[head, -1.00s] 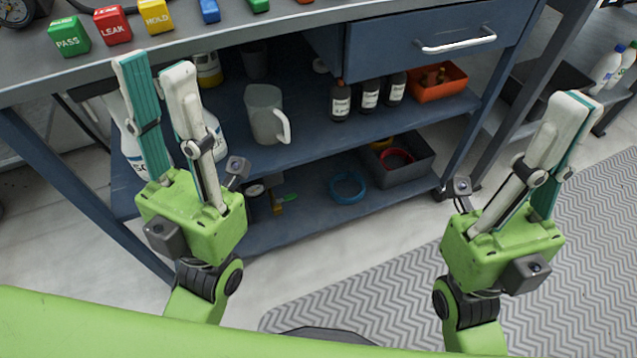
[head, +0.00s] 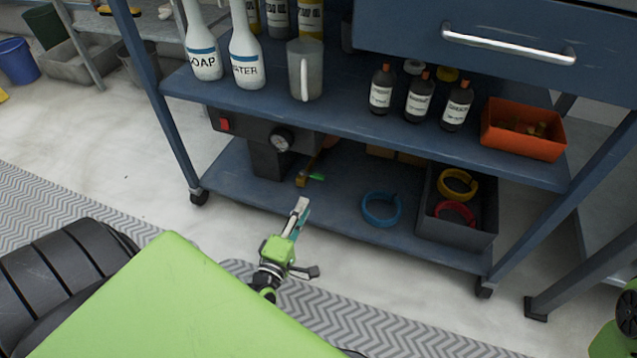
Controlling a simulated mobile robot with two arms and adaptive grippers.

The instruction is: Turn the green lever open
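A small green lever (head: 317,177) sits on a brass-yellow valve (head: 301,179) at the bottom shelf of the blue workbench, beside a dark unit with a gauge. My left gripper (head: 302,204) is low in front of the bottom shelf's edge, just below the valve in the picture and apart from the lever. Its white and teal fingers show nearly edge-on, so the gap between them cannot be judged. Nothing shows held in it. My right gripper is out of view.
A blue ring (head: 381,209) and a grey bin (head: 458,236) with yellow and red rings are right of the valve. Bench legs stand on both sides; the floor in front is open.

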